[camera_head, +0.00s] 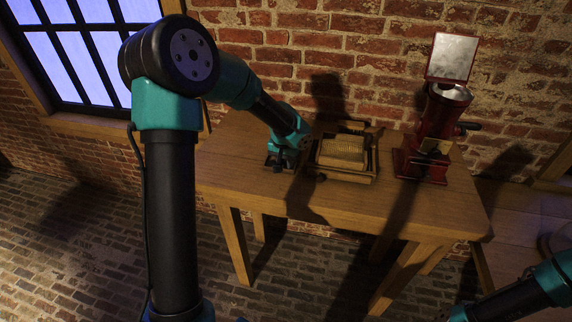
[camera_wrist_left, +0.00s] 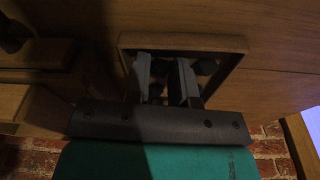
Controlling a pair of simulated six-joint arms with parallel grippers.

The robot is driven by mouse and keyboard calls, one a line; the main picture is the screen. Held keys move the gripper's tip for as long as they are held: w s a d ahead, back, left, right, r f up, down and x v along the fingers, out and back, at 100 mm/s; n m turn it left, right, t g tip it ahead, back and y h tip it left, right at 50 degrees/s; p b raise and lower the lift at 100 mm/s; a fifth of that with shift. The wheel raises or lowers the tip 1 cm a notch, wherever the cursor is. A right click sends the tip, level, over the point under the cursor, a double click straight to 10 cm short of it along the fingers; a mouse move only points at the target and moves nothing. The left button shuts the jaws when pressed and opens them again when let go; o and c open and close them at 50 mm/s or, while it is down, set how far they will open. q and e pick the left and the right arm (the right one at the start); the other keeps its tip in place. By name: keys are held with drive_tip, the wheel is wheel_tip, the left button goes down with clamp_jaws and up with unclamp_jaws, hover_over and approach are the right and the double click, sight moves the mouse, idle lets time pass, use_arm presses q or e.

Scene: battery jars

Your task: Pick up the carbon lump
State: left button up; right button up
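Another dark lump (camera_wrist_left: 207,67) lies to the right of the fingers in the tray.
A wooden box-like device (camera_head: 343,153) stands close to the right of the tray on the wooden table (camera_head: 350,200). A red machine (camera_head: 425,155) with a tilted square plate on top stands farther right. A brick wall is close behind. The table's front strip is clear.

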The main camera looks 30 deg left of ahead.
use_arm(q)
clamp_jaws()
drive_tip(key=shift+r, duration=0.2)
drive_tip(key=shift+r, duration=1.35)
drive_tip(key=shift+s+r, duration=0.1)
drive_tip(key=shift+r, duration=0.25)
drive_tip(key=s+d+r, duration=0.1)
drive_tip(key=s+d, duration=0.7)
drive_tip(key=s, duration=0.5)
drive_tip(key=shift+s+d+r, duration=0.15)
drive_tip(key=shift+s+d, duration=0.05)
drive_tip(key=shift+s, duration=0.05)
